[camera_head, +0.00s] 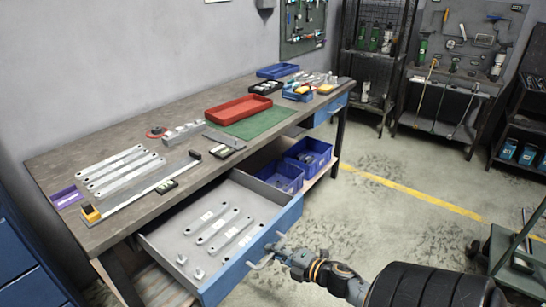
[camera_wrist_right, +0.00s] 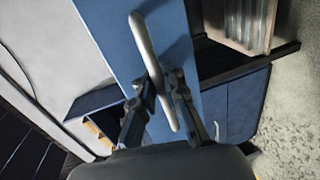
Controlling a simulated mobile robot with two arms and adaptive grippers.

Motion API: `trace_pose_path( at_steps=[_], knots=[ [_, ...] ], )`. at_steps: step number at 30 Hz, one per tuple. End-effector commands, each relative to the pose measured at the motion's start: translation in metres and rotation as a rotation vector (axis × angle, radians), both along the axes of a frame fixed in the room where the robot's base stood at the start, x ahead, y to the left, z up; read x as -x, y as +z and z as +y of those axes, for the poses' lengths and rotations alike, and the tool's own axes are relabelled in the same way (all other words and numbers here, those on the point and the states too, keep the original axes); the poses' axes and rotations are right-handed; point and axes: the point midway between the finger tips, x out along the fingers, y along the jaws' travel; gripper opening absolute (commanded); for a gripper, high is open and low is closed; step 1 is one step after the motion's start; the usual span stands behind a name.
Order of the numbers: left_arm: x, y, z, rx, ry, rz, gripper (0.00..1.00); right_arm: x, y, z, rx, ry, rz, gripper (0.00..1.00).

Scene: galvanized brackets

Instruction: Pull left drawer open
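The left drawer (camera_head: 168,238) under the workbench is pulled out, with its blue front facing the aisle. Several grey brackets with white labels and a few small metal pieces lie inside it. My right gripper (camera_head: 283,252) is at the drawer's front, level with the pale bar handle (camera_head: 259,264). In the right wrist view the handle (camera_wrist_right: 143,42) runs between the two fingers of my right gripper (camera_wrist_right: 162,90), which look closed around it against the blue front (camera_wrist_right: 108,28). My left gripper is not in view.
The workbench (camera_head: 110,143) carries several long brackets, a red tray (camera_head: 238,110) and a green mat (camera_head: 250,122). Blue bins (camera_head: 282,178) stand on the shelf below, right of the drawer. A dark green cart (camera_head: 515,262) stands at right. Open floor (camera_head: 375,225) lies between.

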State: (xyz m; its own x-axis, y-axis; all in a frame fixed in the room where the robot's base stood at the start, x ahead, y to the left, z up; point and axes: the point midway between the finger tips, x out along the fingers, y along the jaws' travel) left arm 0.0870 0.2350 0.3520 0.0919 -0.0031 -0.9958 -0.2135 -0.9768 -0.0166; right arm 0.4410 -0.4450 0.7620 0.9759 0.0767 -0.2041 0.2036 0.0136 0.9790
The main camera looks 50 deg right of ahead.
Motion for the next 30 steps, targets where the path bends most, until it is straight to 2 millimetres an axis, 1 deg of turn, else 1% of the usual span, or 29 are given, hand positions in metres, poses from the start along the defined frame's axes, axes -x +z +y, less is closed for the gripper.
trace_pose_path(
  at_steps=[1, 3, 11, 14, 17, 20, 24, 30],
  knots=[
    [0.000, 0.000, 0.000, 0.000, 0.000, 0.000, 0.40, -0.001, 0.002, -0.001, 0.001, 0.000, -0.003, 0.22],
    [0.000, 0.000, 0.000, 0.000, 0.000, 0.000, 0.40, -0.001, 0.001, 0.000, 0.001, 0.000, -0.002, 0.33],
    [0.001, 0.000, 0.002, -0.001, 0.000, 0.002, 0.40, 0.000, 0.000, 0.000, 0.000, 0.000, 0.000, 0.33],
    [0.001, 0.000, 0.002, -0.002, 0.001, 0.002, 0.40, 0.004, 0.000, 0.000, 0.000, 0.000, 0.001, 0.33],
    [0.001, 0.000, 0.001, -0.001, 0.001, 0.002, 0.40, 0.016, 0.002, -0.001, -0.002, 0.000, 0.003, 0.33],
    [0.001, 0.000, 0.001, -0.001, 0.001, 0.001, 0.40, 0.035, 0.006, -0.002, -0.001, 0.000, 0.004, 0.33],
    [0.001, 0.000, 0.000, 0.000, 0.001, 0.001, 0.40, 0.066, 0.012, -0.005, 0.000, -0.002, 0.004, 0.33],
    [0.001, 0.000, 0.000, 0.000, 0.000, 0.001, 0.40, 0.101, 0.020, -0.008, -0.001, -0.001, 0.002, 0.33]
  ],
)
